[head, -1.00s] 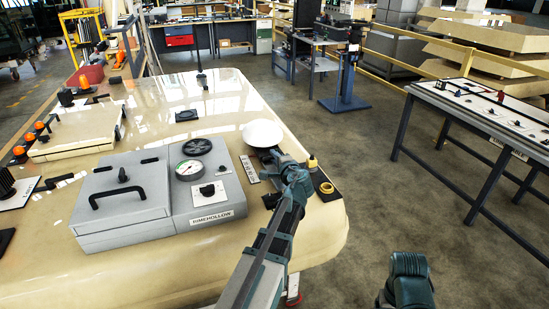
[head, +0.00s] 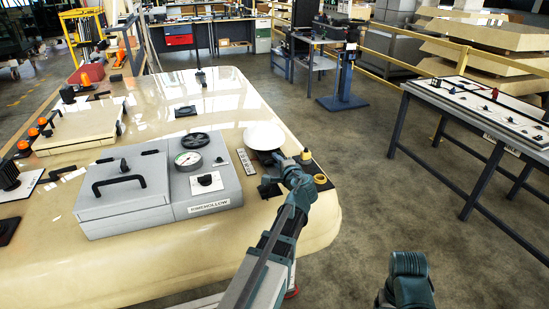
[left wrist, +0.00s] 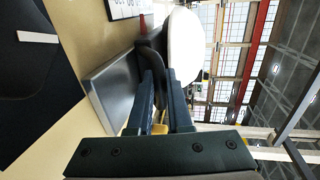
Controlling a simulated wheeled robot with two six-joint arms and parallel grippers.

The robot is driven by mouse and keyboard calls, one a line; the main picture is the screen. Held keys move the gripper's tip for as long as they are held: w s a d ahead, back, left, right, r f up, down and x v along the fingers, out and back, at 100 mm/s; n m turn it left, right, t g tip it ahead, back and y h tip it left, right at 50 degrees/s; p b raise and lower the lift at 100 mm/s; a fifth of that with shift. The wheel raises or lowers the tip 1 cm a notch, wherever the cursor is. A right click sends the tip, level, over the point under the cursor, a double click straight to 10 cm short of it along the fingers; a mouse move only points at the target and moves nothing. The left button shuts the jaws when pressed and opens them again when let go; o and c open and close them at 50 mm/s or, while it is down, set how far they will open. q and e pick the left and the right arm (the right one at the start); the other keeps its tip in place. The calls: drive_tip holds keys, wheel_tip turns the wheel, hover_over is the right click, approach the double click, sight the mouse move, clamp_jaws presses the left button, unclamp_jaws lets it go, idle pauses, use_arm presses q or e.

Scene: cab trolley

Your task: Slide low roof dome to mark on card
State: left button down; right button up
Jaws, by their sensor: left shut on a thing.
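The white low roof dome (head: 264,135) stands on the cream roof in the head view. In the left wrist view the dome (left wrist: 186,45) is a pale disc beyond the left gripper's fingers (left wrist: 160,85). The card (left wrist: 124,8) shows partly at the top edge. My right arm shows at the bottom right in the head view, without its fingers.
A grey box (head: 125,190) with a gauge stands left of the card. A dark plate (head: 318,178) with a yellow knob and ring lies right of my left gripper, near the rounded roof edge. A table (head: 480,110) stands apart on the right.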

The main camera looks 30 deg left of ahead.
use_arm(q)
drive_tip(key=shift+f+v, duration=0.2)
drive_tip(key=shift+v, duration=0.75)
drive_tip(key=c, duration=0.8)
unclamp_jaws()
drive_tip(key=shift+c, duration=0.2)
drive_tip(key=shift+s, duration=0.1)
